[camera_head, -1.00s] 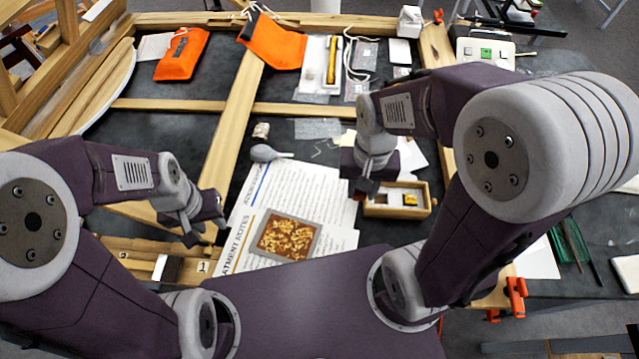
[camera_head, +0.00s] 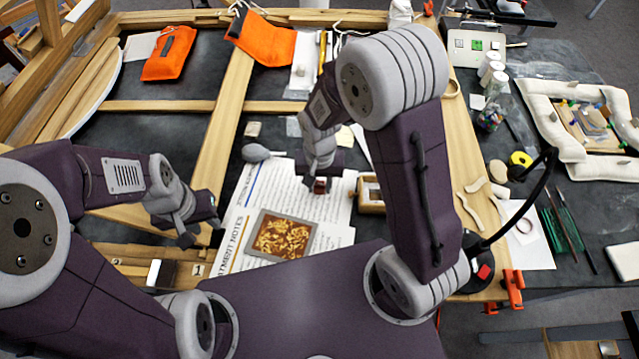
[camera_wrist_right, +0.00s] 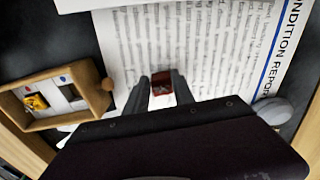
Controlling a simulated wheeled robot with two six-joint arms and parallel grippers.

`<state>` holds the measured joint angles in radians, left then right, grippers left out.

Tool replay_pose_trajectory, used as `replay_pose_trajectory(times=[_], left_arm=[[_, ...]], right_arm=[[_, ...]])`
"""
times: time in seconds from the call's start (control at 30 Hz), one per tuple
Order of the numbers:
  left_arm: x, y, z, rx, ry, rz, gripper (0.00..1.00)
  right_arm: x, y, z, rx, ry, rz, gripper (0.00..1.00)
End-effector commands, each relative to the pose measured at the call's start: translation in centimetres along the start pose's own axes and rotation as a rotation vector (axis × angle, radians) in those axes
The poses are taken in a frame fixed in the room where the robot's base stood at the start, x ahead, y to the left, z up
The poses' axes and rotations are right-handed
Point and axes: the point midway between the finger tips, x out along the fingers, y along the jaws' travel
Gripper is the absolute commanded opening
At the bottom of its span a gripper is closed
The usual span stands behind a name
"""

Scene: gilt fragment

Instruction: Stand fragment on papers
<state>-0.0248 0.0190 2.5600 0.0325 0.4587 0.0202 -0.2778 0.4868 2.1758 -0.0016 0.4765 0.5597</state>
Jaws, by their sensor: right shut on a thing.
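My right gripper (camera_head: 320,186) is shut on a small dark red fragment (camera_wrist_right: 162,84), whose reddish face shows between the fingertips in the wrist view. The fragment also shows in the head view (camera_head: 321,185). It is over the white printed papers (camera_head: 333,210), near their right part; I cannot tell whether it touches them. The papers fill much of the wrist view (camera_wrist_right: 215,50). My left gripper (camera_head: 199,232) is empty beside the papers' left edge, its fingers apart.
A small wooden box (camera_head: 371,207) stands right of the papers, with a yellow piece (camera_wrist_right: 36,102) in one compartment. A picture of gilt flakes (camera_head: 283,236) lies on the papers. A grey rounded thing (camera_head: 255,152) lies at their far edge. Wooden frame bars (camera_head: 222,130) surround the area.

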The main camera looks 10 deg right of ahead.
Motion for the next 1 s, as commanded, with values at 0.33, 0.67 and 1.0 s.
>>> replay_pose_trajectory(times=[0.33,0.67,1.0], left_arm=[[0.2,0.0,0.0,0.0,0.0,0.0,0.33],[-0.2,0.0,0.0,0.0,0.0,0.0,0.33],[-1.2,0.0,-0.1,0.0,0.0,0.0,0.33]], right_arm=[[0.3,0.0,0.0,0.0,0.0,0.0,0.52],[-0.4,0.0,0.0,0.0,0.001,0.0,0.52],[-8.6,-0.1,-0.1,0.0,0.005,-0.003,0.52]])
